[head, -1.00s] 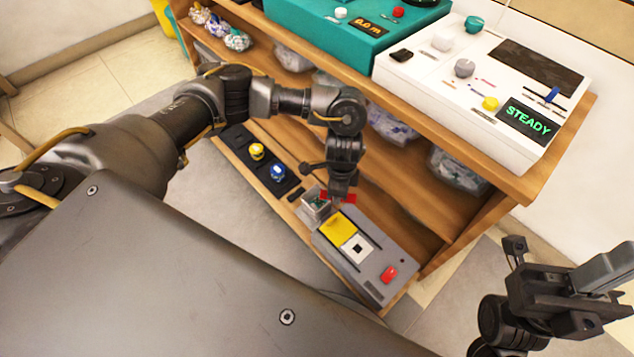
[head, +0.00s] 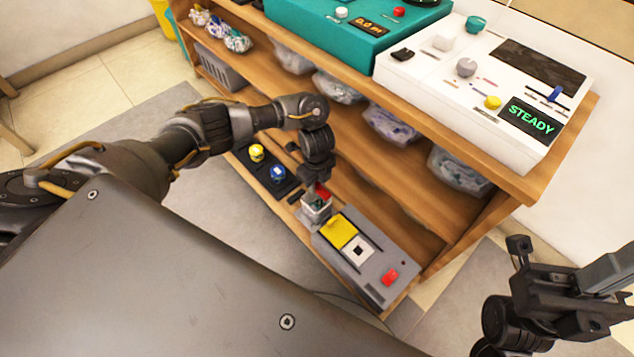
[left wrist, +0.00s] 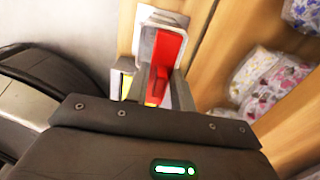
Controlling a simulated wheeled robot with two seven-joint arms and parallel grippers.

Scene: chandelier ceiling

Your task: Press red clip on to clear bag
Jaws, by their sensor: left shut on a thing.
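My left gripper (head: 319,188) is shut on a red clip (head: 323,195), low at the front of the lower shelf. The clip is at the top of a small pale, clear-sided container (head: 315,216); I cannot tell whether they touch. In the left wrist view the red clip (left wrist: 165,52) shows between the fingers, with a whitish frame around its far end. Several clear bags with contents sit on the shelves, such as one at the right (head: 460,170); I cannot tell which one is the task's. My right gripper (head: 590,290) is at the lower right, away from the shelf.
A grey device (head: 375,283) with a yellow panel and red switch sits just right of the container. A black strip with yellow and blue buttons (head: 278,173) lies to the left. A white console (head: 480,95) reading STEADY and a teal one (head: 330,25) stand on top.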

